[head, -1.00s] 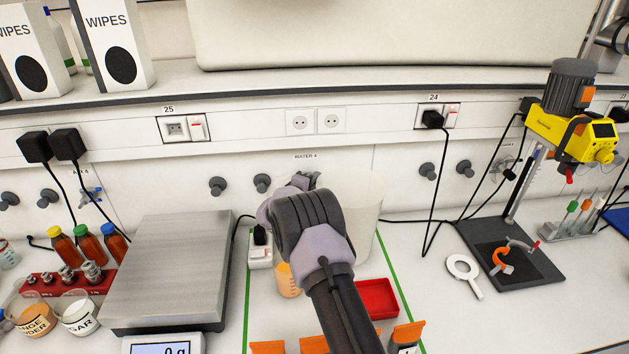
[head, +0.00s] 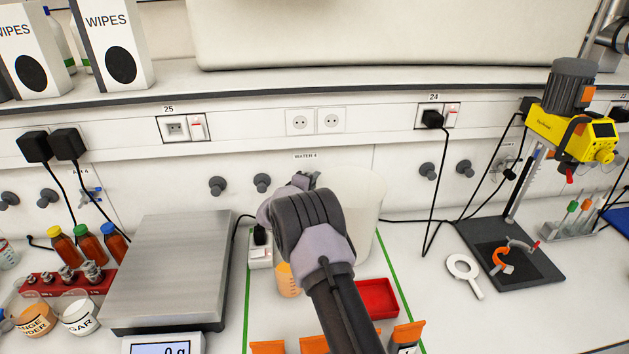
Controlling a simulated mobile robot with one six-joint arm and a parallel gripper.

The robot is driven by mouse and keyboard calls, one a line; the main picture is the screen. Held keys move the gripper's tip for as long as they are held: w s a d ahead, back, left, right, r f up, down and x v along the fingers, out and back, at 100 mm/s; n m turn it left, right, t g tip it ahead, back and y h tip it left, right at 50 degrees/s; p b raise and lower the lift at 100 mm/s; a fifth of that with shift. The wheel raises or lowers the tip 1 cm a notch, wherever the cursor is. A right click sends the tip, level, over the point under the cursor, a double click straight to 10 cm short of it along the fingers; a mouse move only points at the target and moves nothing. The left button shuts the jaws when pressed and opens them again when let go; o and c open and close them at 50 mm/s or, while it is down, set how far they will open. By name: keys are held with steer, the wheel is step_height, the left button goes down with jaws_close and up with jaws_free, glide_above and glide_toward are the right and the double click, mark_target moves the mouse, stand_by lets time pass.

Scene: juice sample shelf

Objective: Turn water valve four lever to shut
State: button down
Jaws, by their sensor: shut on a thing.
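The WATER 4 label (head: 305,157) is on the white wall panel at the middle of the head view. My gripper (head: 305,181) is just below the label, close to the wall, at the far end of my arm. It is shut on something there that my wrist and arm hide. The valve four lever is not visible, so its angle cannot be told.
A white container (head: 362,205) stands right behind my arm. An orange-filled beaker (head: 287,281) and a red tray (head: 377,298) are on either side of my arm. A steel scale (head: 174,265) is at left. A stirrer stand (head: 508,250) is at right.

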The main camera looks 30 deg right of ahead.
steer(key=shift+w+f+b, duration=0.1)
steer(key=shift+f+b, duration=0.15)
steer(key=shift+b, duration=0.6)
steer(key=b, duration=0.2)
steer(key=n+t+y+b, duration=0.1)
steer(key=b, duration=0.1)
steer(key=shift+d+r+t, duration=0.15)
steer(key=shift+d+t, duration=0.05)
steer(key=shift+t, duration=0.1)
steer(key=shift+r+n, duration=0.1)
steer(key=shift+n, duration=0.2)
steer(key=c, duration=1.8)
jaws_free()
